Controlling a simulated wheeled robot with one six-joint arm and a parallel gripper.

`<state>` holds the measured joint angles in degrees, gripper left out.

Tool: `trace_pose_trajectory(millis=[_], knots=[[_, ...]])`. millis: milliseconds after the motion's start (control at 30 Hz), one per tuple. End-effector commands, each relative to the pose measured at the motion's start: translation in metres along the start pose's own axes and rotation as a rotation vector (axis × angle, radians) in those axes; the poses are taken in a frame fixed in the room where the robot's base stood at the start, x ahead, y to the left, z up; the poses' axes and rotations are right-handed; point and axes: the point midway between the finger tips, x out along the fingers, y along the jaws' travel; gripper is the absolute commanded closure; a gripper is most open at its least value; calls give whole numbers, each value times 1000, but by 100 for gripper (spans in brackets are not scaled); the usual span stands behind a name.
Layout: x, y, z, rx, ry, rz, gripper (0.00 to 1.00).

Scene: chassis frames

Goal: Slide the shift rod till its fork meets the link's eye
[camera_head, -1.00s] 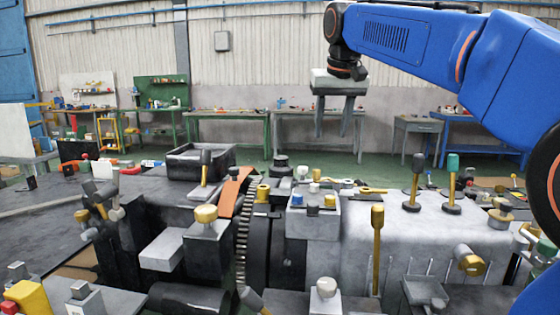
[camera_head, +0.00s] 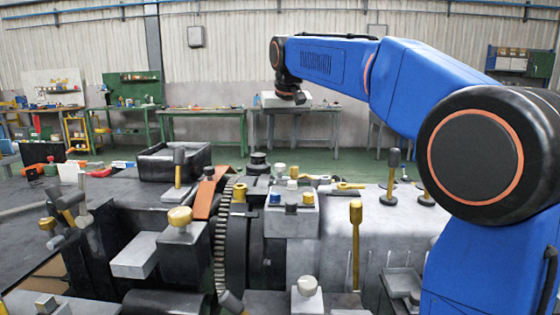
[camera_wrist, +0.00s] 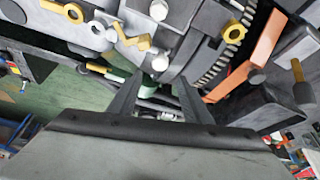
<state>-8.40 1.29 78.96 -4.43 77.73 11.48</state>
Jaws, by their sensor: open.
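My gripper (camera_wrist: 158,92) is open, its two dark fingers apart with nothing held between them. In the head view, its pale body (camera_head: 287,99) hangs beyond the machine, and its fingers are not seen. In the wrist view, a cranked yellow piece (camera_wrist: 133,40) lies beside a yellow ring-ended piece (camera_wrist: 72,12) and a grey ring (camera_wrist: 97,27) on the housing. A yellow-ended bar (camera_wrist: 92,68) lies left of the fingers. I cannot tell which of these is the shift rod, its fork or the link's eye.
A toothed wheel (camera_head: 222,235) stands mid-machine beside an orange strip (camera_head: 205,197). An upright yellow-topped lever (camera_head: 355,240) and dark-knobbed levers (camera_head: 391,178) rise from the right housing. A black open tray (camera_head: 173,162) stands at the back left. Green floor (camera_wrist: 45,92) lies beyond the machine.

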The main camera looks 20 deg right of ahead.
Motion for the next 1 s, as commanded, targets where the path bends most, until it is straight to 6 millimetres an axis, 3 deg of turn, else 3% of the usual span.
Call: trace_pose_trajectory(millis=[200, 400, 600, 867, 900, 1000], knots=[[39, 0, 0, 0, -2, 0, 56], [64, 0, 0, 0, -1, 0, 56], [76, 0, 0, 0, 0, 0, 56], [77, 0, 0, 0, 1, 0, 56], [77, 0, 0, 0, 1, 0, 58], [77, 0, 0, 0, 1, 0, 82]])
